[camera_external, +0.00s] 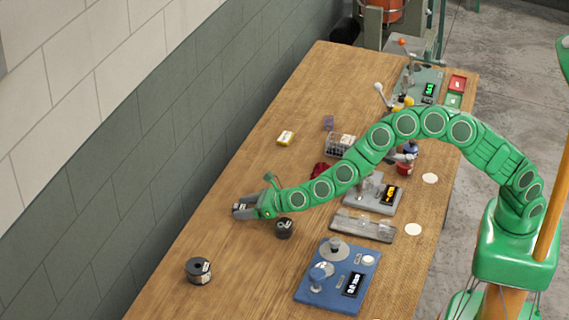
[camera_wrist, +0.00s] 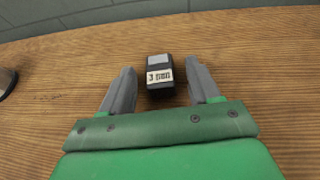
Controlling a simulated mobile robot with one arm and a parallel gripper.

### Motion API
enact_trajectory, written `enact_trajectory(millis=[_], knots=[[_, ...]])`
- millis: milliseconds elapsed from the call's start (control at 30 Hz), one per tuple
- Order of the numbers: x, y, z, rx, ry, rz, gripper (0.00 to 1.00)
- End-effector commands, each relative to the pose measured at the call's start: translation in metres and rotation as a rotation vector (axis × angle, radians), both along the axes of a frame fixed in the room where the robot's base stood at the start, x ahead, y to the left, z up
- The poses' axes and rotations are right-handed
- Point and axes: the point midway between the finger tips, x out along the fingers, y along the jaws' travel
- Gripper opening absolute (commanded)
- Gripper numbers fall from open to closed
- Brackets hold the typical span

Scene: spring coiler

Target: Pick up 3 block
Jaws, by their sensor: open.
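The 3 block (camera_wrist: 159,73) is a small dark block with a pale label that starts with "3" and a light grey patch on top. It lies on the wooden table between and just ahead of my gripper's fingertips in the wrist view. My gripper (camera_wrist: 158,82) is open, with one grey finger on each side of the block and visible gaps. In the external view my gripper (camera_external: 240,210) is low over the left part of the table, and the block (camera_external: 239,206) shows only as a small pale-labelled patch between the fingers.
A dark spool (camera_external: 284,228) stands close beside my gripper, and another spool (camera_external: 199,270) is nearer the front. A blue device (camera_external: 330,277), a grey tray (camera_external: 363,226) and a grey device (camera_external: 372,193) stand to the right. A yellow-white box (camera_external: 286,138) lies farther back. Bare table lies left of the gripper.

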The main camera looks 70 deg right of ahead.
Motion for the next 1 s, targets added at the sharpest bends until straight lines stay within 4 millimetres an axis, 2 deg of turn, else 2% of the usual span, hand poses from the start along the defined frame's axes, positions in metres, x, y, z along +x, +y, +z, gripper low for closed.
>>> enact_trajectory(millis=[133,533,833,1000], knots=[[0.000,0.000,0.000,0.001,0.000,0.000,0.60],[0.000,0.000,0.001,0.001,-0.001,0.000,0.00],[0.000,0.000,0.002,0.001,-0.002,-0.001,0.00],[0.001,0.000,0.014,0.002,-0.004,-0.001,0.00]])
